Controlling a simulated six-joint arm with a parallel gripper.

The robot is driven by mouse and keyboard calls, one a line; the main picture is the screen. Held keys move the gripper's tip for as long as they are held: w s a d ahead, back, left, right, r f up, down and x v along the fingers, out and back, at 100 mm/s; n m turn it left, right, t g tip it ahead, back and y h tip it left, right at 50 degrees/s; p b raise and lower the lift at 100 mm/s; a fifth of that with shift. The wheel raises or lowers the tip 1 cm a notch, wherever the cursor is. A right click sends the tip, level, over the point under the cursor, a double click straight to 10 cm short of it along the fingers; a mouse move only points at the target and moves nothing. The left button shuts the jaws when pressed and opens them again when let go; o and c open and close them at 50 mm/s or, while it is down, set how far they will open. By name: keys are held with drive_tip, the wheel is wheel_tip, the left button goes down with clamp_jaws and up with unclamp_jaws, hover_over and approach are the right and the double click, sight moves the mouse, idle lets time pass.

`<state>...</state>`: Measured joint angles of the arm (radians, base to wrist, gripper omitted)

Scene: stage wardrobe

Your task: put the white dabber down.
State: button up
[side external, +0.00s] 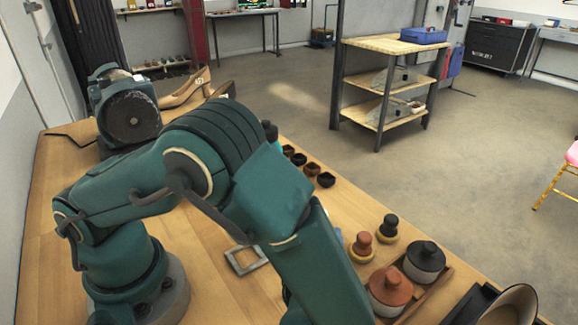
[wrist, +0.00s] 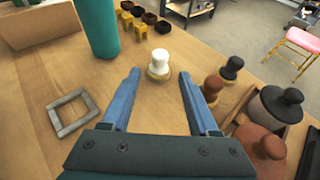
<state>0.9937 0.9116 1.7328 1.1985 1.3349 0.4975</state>
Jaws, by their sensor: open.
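The white dabber (wrist: 159,63) stands upright on the wooden table in the wrist view, on a round tan base. It is beyond the fingertips of my gripper (wrist: 160,74) and roughly centred between them. My gripper is open, with its two blue fingers apart and nothing between them. In the side view my arm hides the white dabber and the gripper's fingertips. A brown dabber (wrist: 212,86) and a black dabber (wrist: 231,68) stand to the right of the white one; the brown one is close to the right finger.
Lidded pots, one black-topped (side external: 425,260) and one brown-topped (side external: 390,288), sit in a wooden tray at the right. A grey square frame (wrist: 72,113) lies left of my gripper. A teal cylinder (wrist: 97,28) and several small dark cups (side external: 310,169) stand farther back.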

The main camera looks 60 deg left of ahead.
drive_tip(key=v, duration=0.3)
drive_tip(key=shift+s, duration=0.1)
drive_tip(key=s+a+r+n+g+h, duration=0.2)
drive_tip(key=s+a+r+n+h, duration=0.1)
drive_tip(key=n, duration=1)
drive_tip(key=s+a+r+n+g+h, duration=0.1)
drive_tip(key=s+a+r+n+h, duration=0.3)
drive_tip(key=n, duration=0.9)
wheel_tip(320, 180, up, 4)
drive_tip(key=s+h, duration=0.2)
drive_tip(key=shift+s+a+f+n+g+h, duration=0.15)
drive_tip(key=shift+s+a+n+g+h, duration=0.1)
drive_tip(key=shift+s+n+g+h, duration=0.15)
